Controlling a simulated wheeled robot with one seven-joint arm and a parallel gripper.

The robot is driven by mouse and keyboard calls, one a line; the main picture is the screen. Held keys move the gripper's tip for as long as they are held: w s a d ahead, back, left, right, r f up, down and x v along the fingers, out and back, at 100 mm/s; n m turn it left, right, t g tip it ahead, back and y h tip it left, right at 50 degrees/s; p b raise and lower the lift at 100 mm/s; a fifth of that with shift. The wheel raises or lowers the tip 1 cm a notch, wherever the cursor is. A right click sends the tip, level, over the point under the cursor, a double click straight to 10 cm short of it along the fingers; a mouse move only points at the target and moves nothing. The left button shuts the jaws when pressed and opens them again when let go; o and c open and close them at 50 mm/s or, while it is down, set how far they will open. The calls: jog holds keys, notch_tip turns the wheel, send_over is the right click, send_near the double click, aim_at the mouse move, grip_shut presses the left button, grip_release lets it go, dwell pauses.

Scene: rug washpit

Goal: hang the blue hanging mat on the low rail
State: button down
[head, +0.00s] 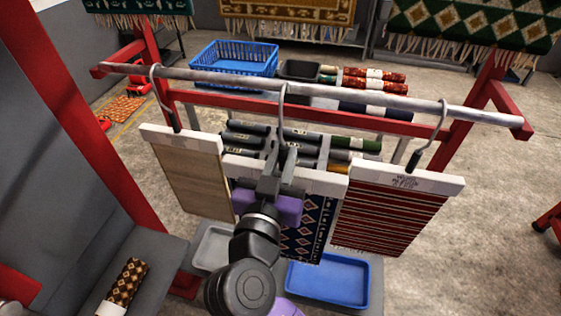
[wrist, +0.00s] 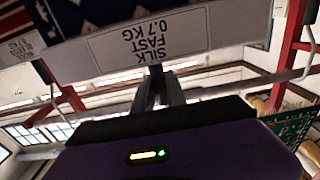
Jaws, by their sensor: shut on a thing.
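The blue hanging mat (head: 307,228), navy with a pale diamond pattern, hangs from a white top bar (head: 328,182) with a grey hook (head: 282,107). The hook's curved top is at the low grey rail (head: 350,98); I cannot tell if its weight rests there. My gripper (head: 283,160) is shut on the mat's hanger just above the white bar, covering part of the mat. In the wrist view the white bar (wrist: 240,27) reads "SILK FAST 0.7 KG", with the fingers (wrist: 158,88) against it.
A beige mat (head: 192,180) hangs left and a red striped mat (head: 385,218) right, both close beside the blue one. Red posts hold the rail. Rolled rugs (head: 350,144), a blue basket (head: 233,62) and a blue tray (head: 328,280) lie behind and below.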

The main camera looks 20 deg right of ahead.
jog(key=b+x, duration=0.1)
jog(key=x, duration=0.8)
jog(key=shift+w+d, duration=0.2)
jog(key=shift+w, duration=0.1)
dwell(1.0)
jog(key=shift+b, duration=0.3)
notch_tip(320, 180, down, 4)
jog(key=b, duration=0.4)
dwell(0.8)
